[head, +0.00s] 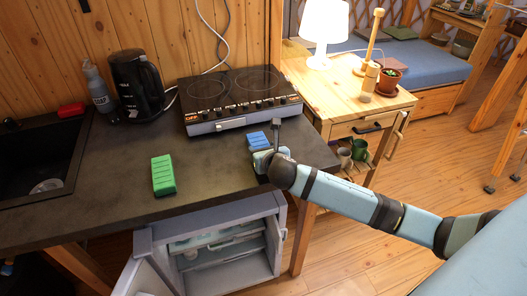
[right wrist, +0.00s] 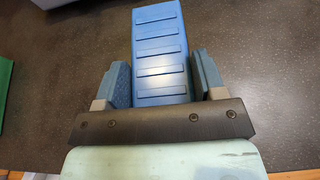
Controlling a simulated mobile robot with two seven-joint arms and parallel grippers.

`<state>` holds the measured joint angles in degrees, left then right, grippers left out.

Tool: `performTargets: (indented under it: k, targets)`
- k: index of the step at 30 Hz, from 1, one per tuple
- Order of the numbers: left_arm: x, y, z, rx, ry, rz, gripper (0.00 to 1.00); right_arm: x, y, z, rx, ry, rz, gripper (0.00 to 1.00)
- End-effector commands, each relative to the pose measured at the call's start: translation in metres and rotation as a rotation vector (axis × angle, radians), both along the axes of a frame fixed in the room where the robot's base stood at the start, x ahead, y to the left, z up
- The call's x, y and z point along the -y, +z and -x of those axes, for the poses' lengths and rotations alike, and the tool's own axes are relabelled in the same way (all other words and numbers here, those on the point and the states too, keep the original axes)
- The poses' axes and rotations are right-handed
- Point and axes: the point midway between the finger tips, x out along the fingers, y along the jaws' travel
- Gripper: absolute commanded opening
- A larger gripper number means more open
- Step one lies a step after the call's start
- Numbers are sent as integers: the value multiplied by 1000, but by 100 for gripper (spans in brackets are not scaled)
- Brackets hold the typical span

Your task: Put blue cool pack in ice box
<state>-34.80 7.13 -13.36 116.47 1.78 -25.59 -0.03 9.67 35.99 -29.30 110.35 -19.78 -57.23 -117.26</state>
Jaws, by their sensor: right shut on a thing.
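The blue cool pack (head: 257,138) is at the counter's right part, in front of the hob. My right gripper (head: 262,153) is at its near end; in the right wrist view the gripper (right wrist: 162,80) has a finger on each side of the ribbed blue pack (right wrist: 160,42) and is shut on it. I cannot tell whether the pack is lifted off the counter. The ice box (head: 145,243) is a grey cabinet under the counter, with its door open and shelves inside. My left gripper is not in view.
A green pack (head: 163,175) lies on the dark counter (head: 110,190), left of the blue one. The hob (head: 240,98), black kettle (head: 136,85) and bottle (head: 98,86) stand at the back. A wooden side table (head: 340,95) is at the right.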

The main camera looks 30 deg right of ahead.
Motion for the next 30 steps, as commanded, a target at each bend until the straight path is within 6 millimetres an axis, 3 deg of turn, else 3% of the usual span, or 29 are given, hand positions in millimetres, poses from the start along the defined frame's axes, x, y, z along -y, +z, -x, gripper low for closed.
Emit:
performTargets:
  k: [5, 6, 9, 20, 30]
  targets:
    - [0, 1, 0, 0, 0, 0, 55, 0, -2, 0, 0, 0, 0, 30]
    - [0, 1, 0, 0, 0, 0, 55, 0, -3, 0, -1, 0, 0, 66]
    - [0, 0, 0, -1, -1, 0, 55, 0, -3, 0, -1, 0, 0, 89]
    - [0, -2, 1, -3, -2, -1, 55, -1, 1, 2, 0, 0, 0, 89]
    - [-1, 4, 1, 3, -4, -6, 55, -15, 26, 60, -2, 2, 0, 89]
